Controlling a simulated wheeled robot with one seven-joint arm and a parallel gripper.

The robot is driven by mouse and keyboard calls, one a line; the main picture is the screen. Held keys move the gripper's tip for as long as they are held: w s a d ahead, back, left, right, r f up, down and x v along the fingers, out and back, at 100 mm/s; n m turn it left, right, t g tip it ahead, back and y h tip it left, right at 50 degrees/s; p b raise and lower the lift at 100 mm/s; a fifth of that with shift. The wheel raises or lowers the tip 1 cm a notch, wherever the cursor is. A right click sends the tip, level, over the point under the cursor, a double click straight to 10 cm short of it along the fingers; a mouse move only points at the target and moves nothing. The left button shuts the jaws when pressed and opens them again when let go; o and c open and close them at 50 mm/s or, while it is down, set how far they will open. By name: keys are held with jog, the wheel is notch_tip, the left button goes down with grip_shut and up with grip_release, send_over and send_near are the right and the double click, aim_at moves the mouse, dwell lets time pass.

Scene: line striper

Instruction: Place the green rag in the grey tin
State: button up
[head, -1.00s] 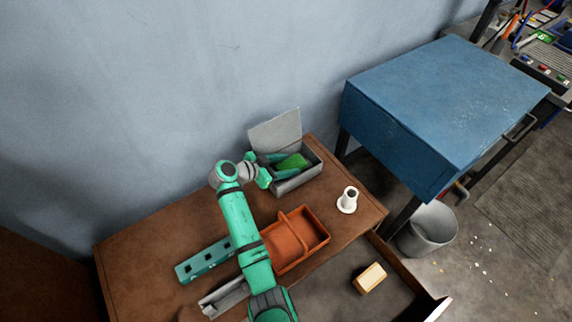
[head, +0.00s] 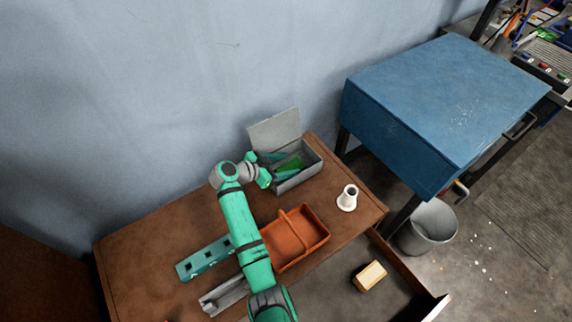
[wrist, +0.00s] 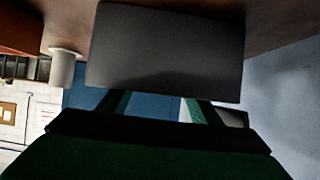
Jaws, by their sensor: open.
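The grey tin (head: 310,173) stands at the back of the brown table with its lid (head: 275,131) raised against the wall side. The green rag (head: 291,163) lies inside the tin, low between its walls. My gripper (head: 278,165) reaches over the tin's left side, its fingers open around or just above the rag's near end; the exact gap is too small to tell. In the wrist view the grey surface of the tin (wrist: 165,45) fills the upper middle beyond my fingers (wrist: 160,105), and the rag is hidden.
An orange divided tray (head: 318,228), a white cone-shaped piece (head: 348,198) and a teal slotted bar (head: 203,259) are on the table. A pale block (head: 369,276) lies in the open drawer. A blue cabinet (head: 440,105) and grey bucket (head: 428,228) stand to the right.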

jog(key=shift+r, duration=0.3)
jog(key=v, duration=1.2)
jog(key=shift+r, duration=0.25)
jog(key=shift+w, duration=0.1)
